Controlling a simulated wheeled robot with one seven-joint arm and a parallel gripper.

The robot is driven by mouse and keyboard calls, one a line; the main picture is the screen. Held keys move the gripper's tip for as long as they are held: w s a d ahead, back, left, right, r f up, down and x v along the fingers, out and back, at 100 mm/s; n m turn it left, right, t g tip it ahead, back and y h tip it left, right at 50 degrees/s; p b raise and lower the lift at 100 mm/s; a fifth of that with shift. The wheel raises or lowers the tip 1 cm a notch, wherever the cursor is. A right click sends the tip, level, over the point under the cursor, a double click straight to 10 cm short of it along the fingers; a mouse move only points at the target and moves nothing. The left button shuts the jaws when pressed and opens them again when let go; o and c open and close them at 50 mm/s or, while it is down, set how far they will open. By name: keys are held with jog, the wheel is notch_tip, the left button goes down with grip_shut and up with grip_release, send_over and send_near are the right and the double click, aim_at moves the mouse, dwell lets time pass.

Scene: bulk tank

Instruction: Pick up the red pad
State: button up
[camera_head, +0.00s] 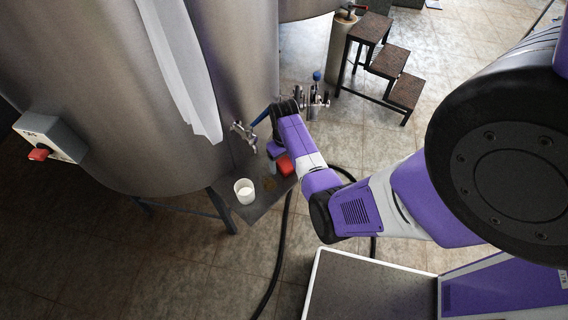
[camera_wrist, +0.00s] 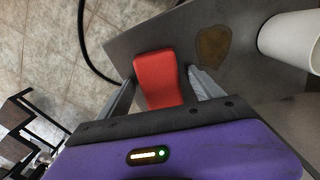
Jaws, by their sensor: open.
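The red pad (camera_wrist: 157,78) lies on a small grey shelf (camera_wrist: 140,38) by the tank, as the wrist view shows. In the head view the red pad (camera_head: 285,165) shows partly beside my arm. My gripper (camera_wrist: 162,88) is open, with one finger on each side of the pad. The fingers look apart from the pad or very near it; I cannot tell if either touches. In the head view my gripper's fingers are hidden behind my arm.
A white cup (camera_head: 244,191) stands on the shelf, left of the pad; it also shows in the wrist view (camera_wrist: 292,40). A brown stain (camera_wrist: 212,52) lies between. The steel tank (camera_head: 110,90) with a tap (camera_head: 243,133) rises behind. A dark hose (camera_head: 283,240) hangs nearby. Step stool (camera_head: 388,62) stands behind.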

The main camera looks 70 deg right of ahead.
aim_at(285, 162)
jog(key=c, duration=1.4)
jog(key=shift+s+r, duration=0.1)
jog(key=shift+r, duration=0.05)
jog(key=shift+r, duration=0.15)
notch_tip(285, 162, up, 7)
jog(key=shift+s+a+f+b, duration=0.1)
jog(key=shift+s+f+b, duration=0.1)
jog(key=shift+b, duration=0.2)
jog(key=s+a+b, duration=0.1)
jog(key=s+a, duration=0.3)
jog(key=s, duration=0.4)
jog(key=s+a+b, duration=0.1)
jog(key=s+a, duration=0.4)
jog(key=s, duration=0.4)
jog(key=shift+a, duration=0.15)
jog(key=shift+f, duration=0.1)
jog(key=o, duration=0.6)
jog(key=c, duration=0.5)
